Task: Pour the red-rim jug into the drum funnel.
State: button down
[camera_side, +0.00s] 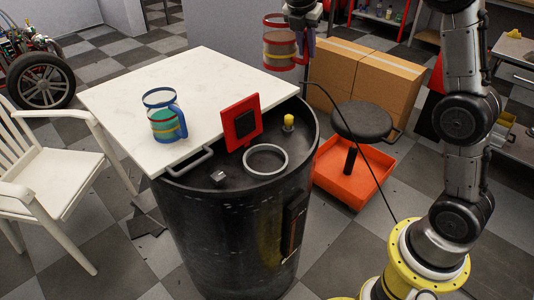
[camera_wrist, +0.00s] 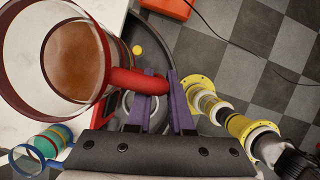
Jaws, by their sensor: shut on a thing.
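The red-rim jug (camera_side: 279,42) is clear, with a red rim and handle and brown contents. It hangs in the air, looking about upright, above the far right corner of the white board. My gripper (camera_side: 307,45) is shut on its handle. In the wrist view the jug (camera_wrist: 72,50) fills the upper left, and the purple fingers of my gripper (camera_wrist: 160,95) close around the red handle. The drum funnel (camera_side: 265,160) is a grey ring on the black drum top, lower and nearer the camera than the jug.
A blue-rim jug (camera_side: 164,118) with green contents stands on the white board (camera_side: 200,85). A red framed panel (camera_side: 241,122) and a yellow knob (camera_side: 289,122) stand beside the funnel on the black drum (camera_side: 225,235). A stool (camera_side: 362,121) and cardboard boxes (camera_side: 370,75) are behind.

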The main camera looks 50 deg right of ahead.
jog(key=shift+a+r, duration=0.1)
jog(key=shift+r, duration=0.75)
jog(key=s+a, duration=0.4)
jog(key=a, duration=0.9)
jog(key=s+a, duration=0.3)
jog(key=a, duration=1)
notch_tip(320, 180, down, 18)
jog(key=shift+d+f, duration=0.15)
jog(key=shift+d, duration=0.1)
jog(key=shift+d+f+y, duration=0.25)
jog(key=shift+d+y, duration=0.25)
jog(key=shift+y, duration=0.5)
jog(key=shift+d+f+y, duration=0.25)
jog(key=shift+d+y, duration=0.2)
jog(key=shift+y, duration=0.55)
jog(key=shift+w+d+f+y, duration=0.1)
jog(key=shift+d+f+y, duration=0.1)
jog(key=shift+d+y, duration=0.3)
jog(key=shift+d+f+y, duration=0.2)
jog(key=shift+y, duration=0.5)
jog(key=shift+d+f+y, duration=0.1)
jog(key=shift+d+y, duration=0.25)
jog(key=shift+y, duration=0.25)
jog(key=shift+d+f+y, duration=0.1)
jog(key=shift+f+y, duration=0.1)
jog(key=shift+y, duration=0.5)
jog(key=shift+d+f+y, duration=0.1)
jog(key=shift+f+y, duration=0.1)
jog(key=shift+y, duration=0.5)
